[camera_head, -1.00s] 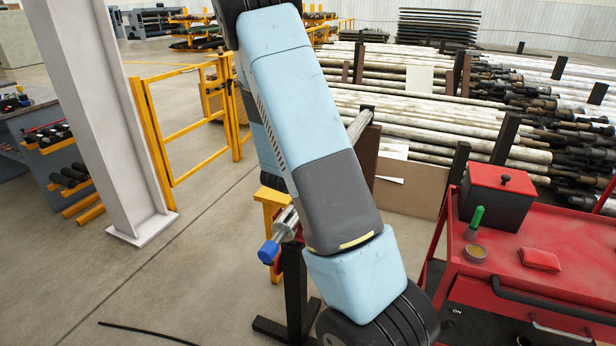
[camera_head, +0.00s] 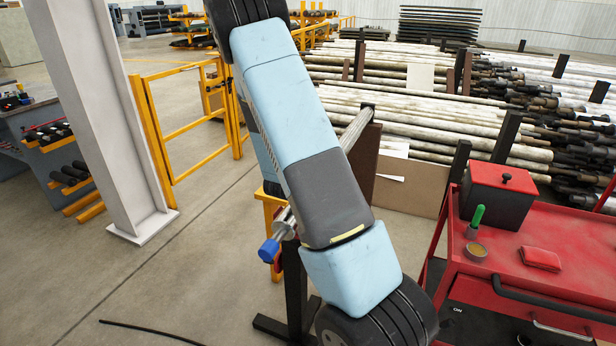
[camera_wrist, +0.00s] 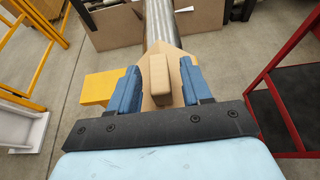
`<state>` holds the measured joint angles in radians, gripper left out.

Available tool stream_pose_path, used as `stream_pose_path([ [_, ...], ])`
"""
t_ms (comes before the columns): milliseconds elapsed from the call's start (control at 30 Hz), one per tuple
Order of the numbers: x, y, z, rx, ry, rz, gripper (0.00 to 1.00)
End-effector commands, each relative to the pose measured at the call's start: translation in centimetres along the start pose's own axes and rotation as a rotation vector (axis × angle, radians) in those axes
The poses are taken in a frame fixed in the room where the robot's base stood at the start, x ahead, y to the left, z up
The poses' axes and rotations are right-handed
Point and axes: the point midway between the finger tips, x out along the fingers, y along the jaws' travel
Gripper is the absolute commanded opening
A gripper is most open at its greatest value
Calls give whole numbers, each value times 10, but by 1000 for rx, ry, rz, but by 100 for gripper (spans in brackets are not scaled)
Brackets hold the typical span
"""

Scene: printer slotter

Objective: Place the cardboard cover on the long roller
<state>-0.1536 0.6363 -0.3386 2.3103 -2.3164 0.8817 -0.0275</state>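The cardboard cover (camera_wrist: 161,102) is a tan piece with a raised block (camera_wrist: 160,74). In the wrist view it lies beyond my fingers and overlaps the near part of the long roller (camera_wrist: 187,20); I cannot tell if they touch. My gripper (camera_wrist: 161,80) has its blue fingers on either side of the block, with tan gaps showing on both sides. In the head view the gripper and cover are hidden behind my arm. The roller (camera_head: 355,128) is a grey bar; its blue-tipped end (camera_head: 268,250) shows left of my arm, and its middle is hidden.
A red tool cart (camera_head: 545,240) stands at right. A yellow support (camera_head: 272,215) is beside the roller, also in the wrist view (camera_wrist: 100,87). A pillar (camera_head: 100,110) and yellow railing (camera_head: 190,130) stand left. Stacked pipes (camera_head: 440,120) fill the back. Floor at lower left is mostly open.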

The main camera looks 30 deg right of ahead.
Motion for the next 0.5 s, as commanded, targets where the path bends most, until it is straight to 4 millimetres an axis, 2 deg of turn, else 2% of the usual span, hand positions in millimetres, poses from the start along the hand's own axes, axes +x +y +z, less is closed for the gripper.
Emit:
stream_pose_path([
  [300,-2,1,1,0,0,1,50],
  [500,-25,2,1,0,0,4,50],
])
